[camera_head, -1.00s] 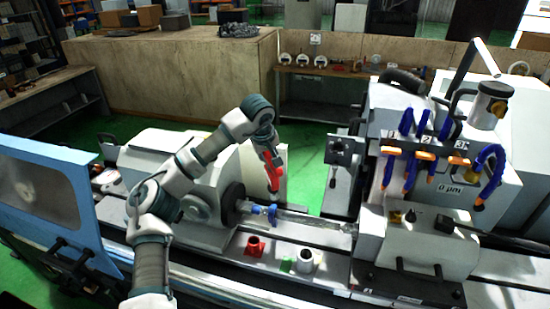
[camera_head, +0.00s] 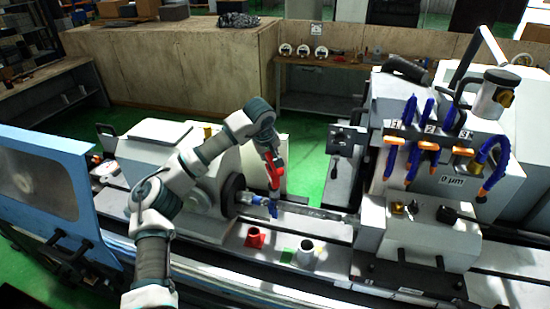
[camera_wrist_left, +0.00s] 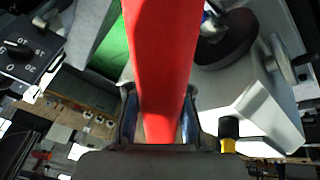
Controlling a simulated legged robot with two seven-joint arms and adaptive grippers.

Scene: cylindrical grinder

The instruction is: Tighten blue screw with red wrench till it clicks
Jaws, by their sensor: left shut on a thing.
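My left gripper (camera_head: 270,153) is shut on the red wrench (camera_head: 276,174) and holds it above the workpiece, with the wrench's far end pointing down. In the left wrist view the red wrench (camera_wrist_left: 160,60) runs between the two fingers of my left gripper (camera_wrist_left: 158,125) and fills the middle. The blue screw (camera_head: 273,209) is on the blue clamp (camera_head: 255,199) around the shaft, beside the dark round chuck. The wrench's lower end is close to the screw; I cannot tell whether they touch. The wrist view hides the screw behind the wrench. My right gripper is not in view.
A red holder (camera_head: 255,238) and a white cup-shaped holder (camera_head: 306,253) by a green block stand on the machine bed in front of the shaft. The grinder head with blue hoses (camera_head: 424,122) stands at the right. A blue-framed door (camera_head: 88,195) is at the left.

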